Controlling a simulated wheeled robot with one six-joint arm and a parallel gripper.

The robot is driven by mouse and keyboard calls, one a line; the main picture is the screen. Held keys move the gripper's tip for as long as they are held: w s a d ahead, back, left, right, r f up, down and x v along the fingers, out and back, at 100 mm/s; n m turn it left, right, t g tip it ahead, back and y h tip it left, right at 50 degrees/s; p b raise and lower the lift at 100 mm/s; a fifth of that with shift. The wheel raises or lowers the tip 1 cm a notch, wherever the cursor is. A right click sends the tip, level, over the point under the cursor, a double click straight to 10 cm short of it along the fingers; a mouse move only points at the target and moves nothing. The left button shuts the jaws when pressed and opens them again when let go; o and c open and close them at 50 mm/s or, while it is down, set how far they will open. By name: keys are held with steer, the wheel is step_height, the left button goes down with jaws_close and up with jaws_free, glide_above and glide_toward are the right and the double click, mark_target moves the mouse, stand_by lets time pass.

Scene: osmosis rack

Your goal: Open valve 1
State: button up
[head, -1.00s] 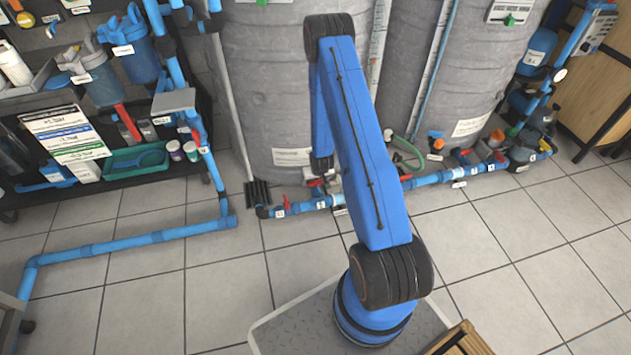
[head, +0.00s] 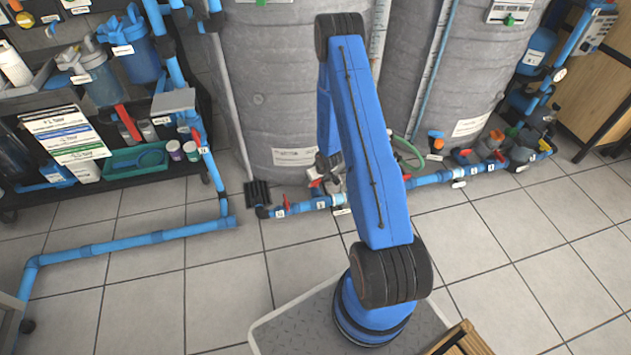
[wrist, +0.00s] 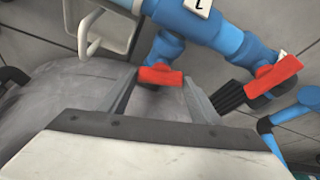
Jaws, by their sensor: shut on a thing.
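A red valve handle (wrist: 160,76) sits on the blue pipe in the wrist view, between the two fingertips of my gripper (wrist: 160,88). My gripper is shut on this handle. A white label (wrist: 197,6) with a dark mark is on the pipe above it; I cannot read it surely. In the head view, my gripper (head: 326,180) is low beside the left tank, partly behind my arm, and a red handle (head: 316,183) shows at it. A second red handle (wrist: 274,80) is to the right in the wrist view; it appears in the head view (head: 286,202) left of my gripper.
Two large grey tanks (head: 268,95) stand behind the low blue pipe (head: 430,180). A black ribbed block (head: 258,193) lies by the pipe's left end. A shelf with filters and a green tray (head: 135,162) is at the left. The tiled floor (head: 520,255) is clear at right.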

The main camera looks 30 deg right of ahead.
steer(key=n+y, duration=0.1)
steer(key=n, duration=0.3)
steer(key=n+y, duration=0.1)
steer(key=n, duration=0.2)
steer(key=shift+w+d+g+y, duration=0.1)
steer(key=shift+d+g+y, duration=0.2)
steer(key=shift+g, duration=0.1)
steer(key=shift+w+n+g+y, duration=0.1)
steer(key=shift+n+g+y, duration=0.3)
steer(key=shift+n, duration=1.05)
steer(key=shift+w+n+g+y, duration=0.1)
steer(key=shift+n+g+y, duration=0.3)
steer(key=shift+n, duration=1.05)
steer(key=o, duration=1.1)
